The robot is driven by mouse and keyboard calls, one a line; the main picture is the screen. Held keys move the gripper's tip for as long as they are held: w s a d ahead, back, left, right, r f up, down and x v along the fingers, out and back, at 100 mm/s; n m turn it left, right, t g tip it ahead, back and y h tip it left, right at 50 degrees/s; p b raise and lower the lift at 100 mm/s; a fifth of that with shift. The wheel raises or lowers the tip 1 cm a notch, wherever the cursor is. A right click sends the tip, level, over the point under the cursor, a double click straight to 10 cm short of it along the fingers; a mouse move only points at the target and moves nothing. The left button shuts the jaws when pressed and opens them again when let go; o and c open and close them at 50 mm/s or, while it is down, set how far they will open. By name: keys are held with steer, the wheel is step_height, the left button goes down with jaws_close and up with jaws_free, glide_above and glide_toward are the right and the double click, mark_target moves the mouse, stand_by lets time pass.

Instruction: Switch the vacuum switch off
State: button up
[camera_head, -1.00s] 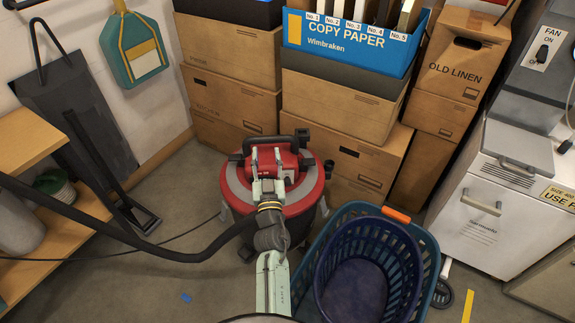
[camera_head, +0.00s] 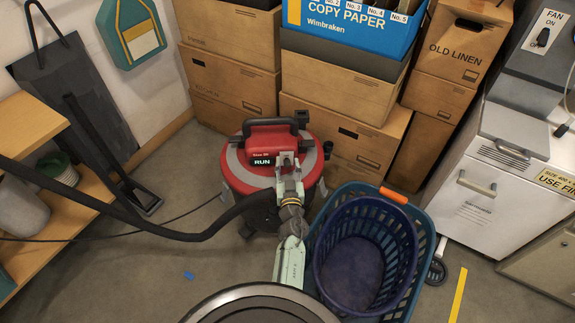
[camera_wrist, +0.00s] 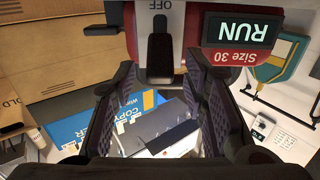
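The vacuum (camera_head: 240,172) is a red and grey canister with a black handle, standing on the floor. Its small display (camera_head: 262,162) reads RUN; in the wrist view the display (camera_wrist: 245,29) appears upside down. The black vacuum switch (camera_wrist: 160,58) is at the top middle of the wrist view, below an upside-down OFF label. My gripper (camera_head: 287,160) is at the top of the vacuum, just right of the display. In the wrist view my gripper (camera_wrist: 160,75) is open, its fingers on either side of the switch in the picture. Contact cannot be told.
A teal basket (camera_head: 420,235) holding a blue one (camera_head: 352,275) stands right of my arm. Cardboard boxes (camera_head: 340,140) are stacked behind the vacuum. The black hose (camera_head: 180,235) runs left. A white cabinet (camera_head: 490,205) stands right; a wooden shelf (camera_head: 70,215) stands left.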

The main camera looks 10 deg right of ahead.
steer(key=shift+w+d, duration=0.1)
steer(key=shift+w, duration=0.5)
jaws_close()
